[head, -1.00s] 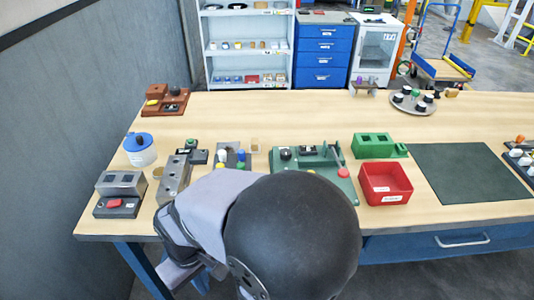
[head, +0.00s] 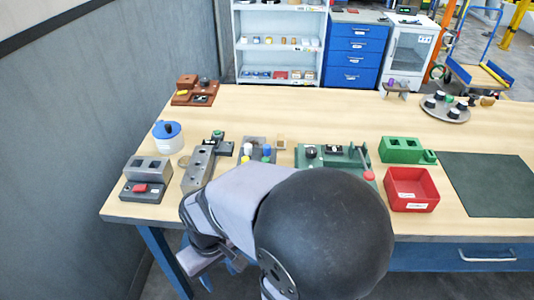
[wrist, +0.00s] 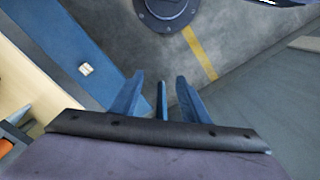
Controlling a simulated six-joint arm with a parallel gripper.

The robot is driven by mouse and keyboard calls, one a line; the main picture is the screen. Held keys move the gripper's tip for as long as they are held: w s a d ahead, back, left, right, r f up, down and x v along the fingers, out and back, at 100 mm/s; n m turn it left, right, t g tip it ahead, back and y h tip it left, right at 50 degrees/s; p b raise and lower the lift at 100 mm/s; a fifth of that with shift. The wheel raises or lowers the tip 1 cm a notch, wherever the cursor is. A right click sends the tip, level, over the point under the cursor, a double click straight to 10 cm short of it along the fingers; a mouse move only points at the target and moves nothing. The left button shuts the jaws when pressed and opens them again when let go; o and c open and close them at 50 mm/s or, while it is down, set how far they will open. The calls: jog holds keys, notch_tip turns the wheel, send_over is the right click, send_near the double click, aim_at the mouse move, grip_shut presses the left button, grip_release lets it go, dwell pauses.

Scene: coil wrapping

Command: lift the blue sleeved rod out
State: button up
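A small blue piece, which looks like the blue sleeved rod (head: 266,150), stands in a grey block (head: 256,143) with a white and a yellow piece to its left. My arm hides the front of that block. My gripper (wrist: 160,98) shows blue fingers spread apart in the wrist view, with a thin blue strip between them that I cannot identify. It hangs off the table's front edge, over the floor, well away from the rod. In the head view it is mostly hidden behind my arm.
A long grey holed block (head: 200,166) stands left of the rod's block. A green fixture (head: 324,153) with a red-knobbed lever is to the right, then a red bin (head: 412,190) and a dark mat (head: 490,184). A blue-lidded pot (head: 167,136) stands at left. The table's back middle is clear.

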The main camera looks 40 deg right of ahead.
jog(key=shift+r, duration=0.1)
jog(key=w+d+r+m+t+p, duration=0.1)
jog(key=w+d+r+m+p, duration=0.1)
jog(key=w+d+r, duration=0.2)
jog(key=w+d+r+m+h+p, duration=0.1)
jog(key=w+d+r+m+p, duration=0.1)
jog(key=w+d+r, duration=0.2)
jog(key=w+d+r+m+t+p, duration=0.1)
jog(key=w+d+r, duration=0.3)
jog(key=w+d, duration=0.4)
jog(key=shift+d+m+t+p, duration=0.3)
jog(key=shift+d+m+p, duration=0.6)
jog(key=shift+d, duration=0.2)
jog(key=m+h+p, duration=0.1)
jog(key=m+h, duration=0.1)
send_near(267, 146)
jog(key=d+f, duration=0.1)
jog(key=shift+d+f+t+p, duration=0.2)
jog(key=shift+f+t+p, duration=0.25)
jog(key=shift+f, duration=0.7)
jog(key=shift+w+f+p, duration=0.2)
jog(key=shift+f+p, duration=0.35)
jog(key=shift+p, duration=0.05)
jog(key=shift+p+x, duration=0.8)
jog(key=shift+x, duration=1.25)
jog(key=shift+a, duration=0.15)
